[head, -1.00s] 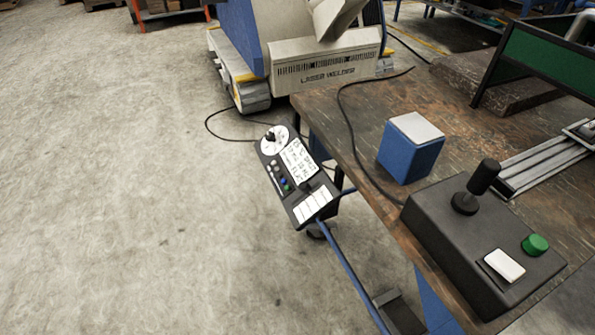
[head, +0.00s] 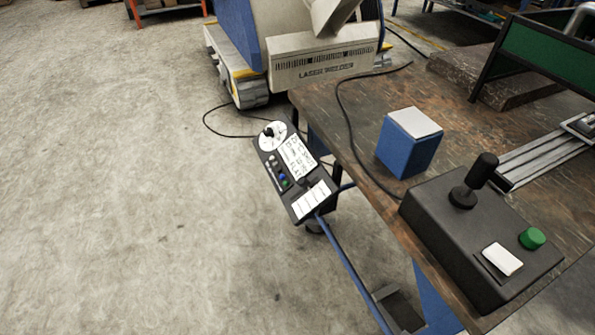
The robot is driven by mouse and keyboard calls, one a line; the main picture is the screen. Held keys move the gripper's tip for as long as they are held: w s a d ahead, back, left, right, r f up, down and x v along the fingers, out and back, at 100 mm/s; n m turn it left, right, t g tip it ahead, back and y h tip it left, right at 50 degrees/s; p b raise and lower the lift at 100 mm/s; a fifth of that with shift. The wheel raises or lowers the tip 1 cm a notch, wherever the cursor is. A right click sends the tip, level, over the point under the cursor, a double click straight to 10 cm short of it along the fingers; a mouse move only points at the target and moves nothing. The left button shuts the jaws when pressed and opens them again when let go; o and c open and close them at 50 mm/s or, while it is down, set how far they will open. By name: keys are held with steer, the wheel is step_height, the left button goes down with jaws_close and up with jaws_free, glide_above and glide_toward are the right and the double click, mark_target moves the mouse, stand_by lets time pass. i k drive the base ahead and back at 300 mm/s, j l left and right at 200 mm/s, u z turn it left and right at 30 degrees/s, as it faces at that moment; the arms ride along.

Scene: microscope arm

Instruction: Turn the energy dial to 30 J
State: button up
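A dark control panel (head: 262,166) is mounted low beside the left edge of the workbench. A round white dial plate with a black knob (head: 268,131) is at its upper left end. Its markings are too small to read, so I cannot tell the dial's setting. A white panel with dark lettering (head: 297,157) is beside the dial, also too blurred to read fully. Several small buttons, among them a blue one (head: 282,176), run along the left side. A white label block (head: 311,201) is at the near end. My gripper is not in the picture.
The workbench (head: 350,120) bears a blue block with a light top (head: 408,145) and a black joystick box (head: 430,215) with a green button (head: 532,238). The laser welder (head: 325,68) stands behind. Cables run nearby. The floor (head: 120,200) left of the panel is clear.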

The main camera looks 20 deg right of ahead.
mark_target(268, 131)
steer(key=i+j, duration=0.1)
steer(key=j, duration=0.25)
steer(key=i+j, duration=0.1)
steer(key=j, duration=0.25)
steer(key=i+j, duration=0.1)
steer(key=j, duration=0.25)
steer(key=i+j, duration=0.1)
steer(key=j, duration=0.2)
steer(key=i+j, duration=0.15)
steer(key=i, duration=0.25)
steer(key=i+j, duration=0.15)
steer(key=i, duration=0.25)
steer(key=i+j+z, duration=0.1)
steer(key=i, duration=0.35)
steer(key=i+j, duration=0.3)
steer(key=i+l+z, duration=0.05)
steer(key=i, duration=0.05)
